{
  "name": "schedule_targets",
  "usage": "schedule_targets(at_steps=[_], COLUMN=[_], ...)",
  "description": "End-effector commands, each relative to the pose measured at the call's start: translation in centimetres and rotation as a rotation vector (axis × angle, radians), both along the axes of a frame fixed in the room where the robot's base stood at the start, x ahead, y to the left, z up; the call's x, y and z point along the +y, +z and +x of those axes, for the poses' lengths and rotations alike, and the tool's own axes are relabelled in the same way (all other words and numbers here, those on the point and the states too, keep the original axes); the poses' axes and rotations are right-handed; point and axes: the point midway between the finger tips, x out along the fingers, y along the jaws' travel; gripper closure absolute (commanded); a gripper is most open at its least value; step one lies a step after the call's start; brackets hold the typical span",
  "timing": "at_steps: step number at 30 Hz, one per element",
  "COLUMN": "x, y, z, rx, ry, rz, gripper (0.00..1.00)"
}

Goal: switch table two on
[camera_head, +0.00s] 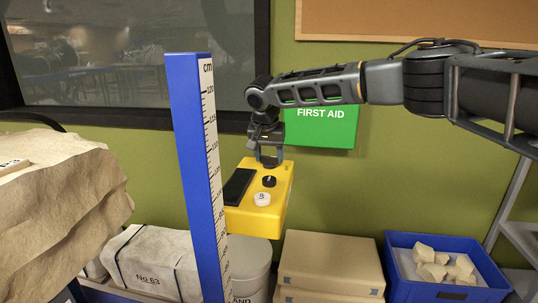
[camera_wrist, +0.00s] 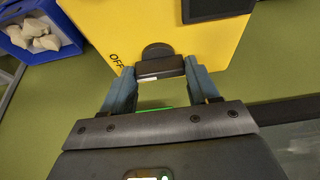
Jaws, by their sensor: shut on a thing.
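A yellow control box (camera_head: 247,215) stands out in the middle of the head view. Its face has a black panel (camera_head: 238,186), a small black knob (camera_head: 269,181) and a white round knob (camera_head: 262,198) with a mark too small to read. My gripper (camera_head: 269,158) is at the box's far upper edge. In the wrist view my gripper (camera_wrist: 161,70) is shut on a dark switch handle (camera_wrist: 160,68) on the yellow box (camera_wrist: 110,25). The word OFF is printed to the left of this handle. No table number is readable.
A blue measuring post (camera_head: 190,150) stands upright in front, overlapping the box's left side. A large rock (camera_head: 60,200) is at left. Below are a wrapped block (camera_head: 150,265), cardboard boxes (camera_head: 330,265) and a blue crate (camera_head: 420,290) of pale pieces. A green first aid box (camera_head: 325,128) hangs behind.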

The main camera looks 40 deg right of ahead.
Motion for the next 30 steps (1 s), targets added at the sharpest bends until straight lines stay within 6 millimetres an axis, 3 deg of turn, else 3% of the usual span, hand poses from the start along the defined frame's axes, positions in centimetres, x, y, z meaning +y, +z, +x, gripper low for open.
schedule_targets(at_steps=[3,30], x=[-0.01,0.13], y=[0.00,0.24], z=[-0.02,-0.19], rx=[0.001,0.002], ry=[0.000,0.183], rz=[0.000,0.010], gripper=[0.71,0.71])
